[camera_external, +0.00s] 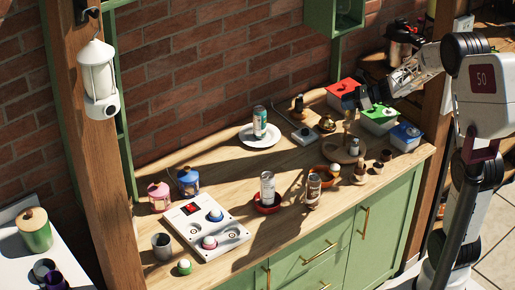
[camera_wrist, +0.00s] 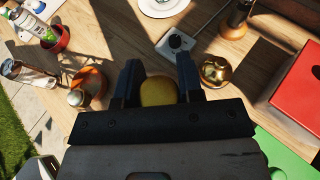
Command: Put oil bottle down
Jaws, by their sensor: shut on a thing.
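My gripper (camera_wrist: 158,78) is shut on a rounded yellow-tan top (camera_wrist: 158,93) in the wrist view, which I take to be the oil bottle. The gripper's body hides the rest of it there. In the external view my gripper (camera_external: 363,101) is above the right part of the table, over the side of a round wooden tray (camera_external: 333,153). A slim brownish shape (camera_external: 348,124) shows just below it, probably the held bottle. I cannot tell whether its base touches the tray. A small pale-topped bottle (camera_external: 353,147) stands on the tray.
Red (camera_external: 342,88), green (camera_external: 379,121) and blue (camera_external: 405,137) lidded boxes stand close on the right. A brass bell (camera_external: 326,124) and a small dark-topped device (camera_external: 304,135) are behind the tray. An orange bowl (camera_wrist: 95,82) is nearby. Bare wood lies around the plate (camera_external: 247,138).

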